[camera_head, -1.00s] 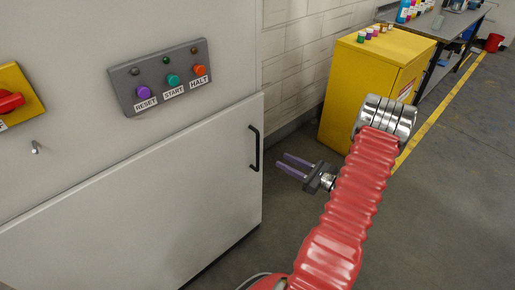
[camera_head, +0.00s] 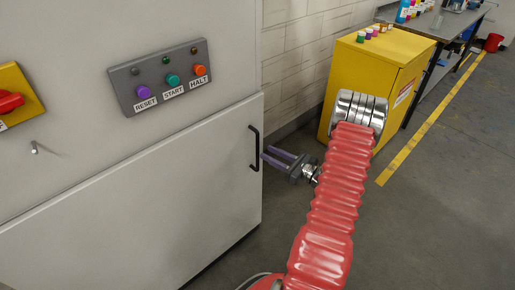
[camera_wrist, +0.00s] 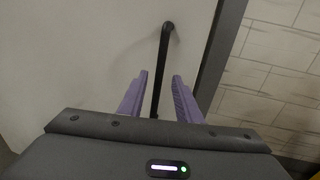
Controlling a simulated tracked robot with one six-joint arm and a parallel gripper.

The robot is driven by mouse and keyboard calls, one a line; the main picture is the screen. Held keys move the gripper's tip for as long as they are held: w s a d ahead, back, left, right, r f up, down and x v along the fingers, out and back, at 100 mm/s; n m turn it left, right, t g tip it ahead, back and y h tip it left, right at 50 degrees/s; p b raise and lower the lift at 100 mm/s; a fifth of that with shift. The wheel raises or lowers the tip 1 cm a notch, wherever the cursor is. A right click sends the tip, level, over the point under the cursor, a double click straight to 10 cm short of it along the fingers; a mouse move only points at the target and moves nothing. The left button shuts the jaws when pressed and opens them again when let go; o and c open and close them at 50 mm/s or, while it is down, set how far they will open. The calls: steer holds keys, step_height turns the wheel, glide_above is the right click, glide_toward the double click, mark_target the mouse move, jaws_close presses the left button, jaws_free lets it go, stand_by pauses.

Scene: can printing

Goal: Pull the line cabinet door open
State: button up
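The line cabinet door (camera_head: 150,195) is a light grey panel, closed flush with the cabinet in the head view. Its black vertical bar handle (camera_head: 254,148) is near the door's right edge. My gripper (camera_head: 267,156) is just right of the handle with its purple fingers pointing at it. In the wrist view the gripper (camera_wrist: 160,85) is open, and the black handle (camera_wrist: 163,65) shows between and beyond the two fingers. The lower part of the handle runs into the gap between the fingers. I cannot tell whether either finger touches it.
A grey panel (camera_head: 128,100) with reset, start and halt buttons is above the door. A red switch (camera_head: 10,101) on yellow is at left. A yellow cabinet (camera_head: 358,75) stands behind my arm, with a workbench (camera_head: 440,22) beyond. The floor at right is clear.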

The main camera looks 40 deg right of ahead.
steer(key=x, duration=0.6)
steer(key=shift+w, duration=0.3)
steer(key=shift+a, duration=0.1)
steer(key=shift+c, duration=0.2)
jaws_close()
